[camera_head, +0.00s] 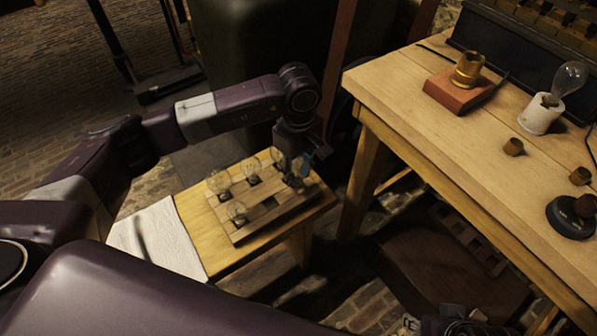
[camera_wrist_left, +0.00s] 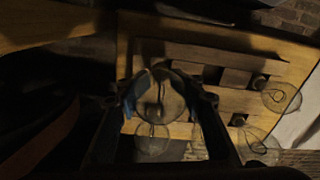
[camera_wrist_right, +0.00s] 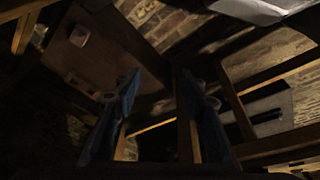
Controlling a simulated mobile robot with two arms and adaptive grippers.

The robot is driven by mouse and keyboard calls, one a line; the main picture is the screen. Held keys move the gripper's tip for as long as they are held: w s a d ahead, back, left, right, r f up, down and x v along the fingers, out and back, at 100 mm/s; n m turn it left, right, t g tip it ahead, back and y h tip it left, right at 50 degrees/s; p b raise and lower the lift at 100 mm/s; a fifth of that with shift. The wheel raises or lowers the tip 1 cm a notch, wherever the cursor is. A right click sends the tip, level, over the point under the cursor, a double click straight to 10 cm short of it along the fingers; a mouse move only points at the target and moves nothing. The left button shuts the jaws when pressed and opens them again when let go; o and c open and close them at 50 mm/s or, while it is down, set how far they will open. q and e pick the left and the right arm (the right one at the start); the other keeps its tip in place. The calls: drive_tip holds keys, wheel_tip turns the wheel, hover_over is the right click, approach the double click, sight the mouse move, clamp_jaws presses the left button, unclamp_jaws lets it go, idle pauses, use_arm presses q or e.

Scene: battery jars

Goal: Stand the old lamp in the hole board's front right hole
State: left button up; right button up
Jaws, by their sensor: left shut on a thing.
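The wooden hole board (camera_head: 245,238) lies on a small low table, with several clear glass lamps standing on it, such as one at its left (camera_head: 219,181) and one at its front (camera_head: 237,213). My left gripper (camera_head: 299,178) is over the board's right end, pointing down. In the left wrist view its fingers are shut on a round, brownish glass lamp (camera_wrist_left: 160,98), which I take as the old lamp. Its base is hidden, so I cannot tell whether it is in a hole. My right gripper (camera_wrist_right: 157,88) has its fingers apart with nothing between them.
A white cloth (camera_head: 150,240) covers the small table's (camera_head: 192,215) left end. The workbench (camera_head: 430,125) on the right bears a brass socket on a wooden block (camera_head: 462,88), a clear lamp in a white holder (camera_head: 543,113) and small brown pieces. A dark gap separates the tables.

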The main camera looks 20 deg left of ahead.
use_arm(q)
drive_tip(key=shift+f+b, duration=0.3)
drive_tip(key=shift+f, duration=0.1)
use_arm(e)
drive_tip(key=shift+r, duration=0.3)
use_arm(q)
drive_tip(key=shift+f, duration=0.1)
use_arm(e)
drive_tip(key=shift+s+f, duration=0.15)
drive_tip(key=shift+f, duration=0.05)
use_arm(q)
drive_tip(key=shift+f, duration=0.1)
use_arm(e)
drive_tip(key=shift+f, duration=0.1)
use_arm(q)
drive_tip(key=shift+f+b, duration=0.4)
drive_tip(key=shift+b, duration=0.2)
use_arm(e)
drive_tip(key=shift+d+f, duration=0.1)
drive_tip(key=shift+f, duration=0.35)
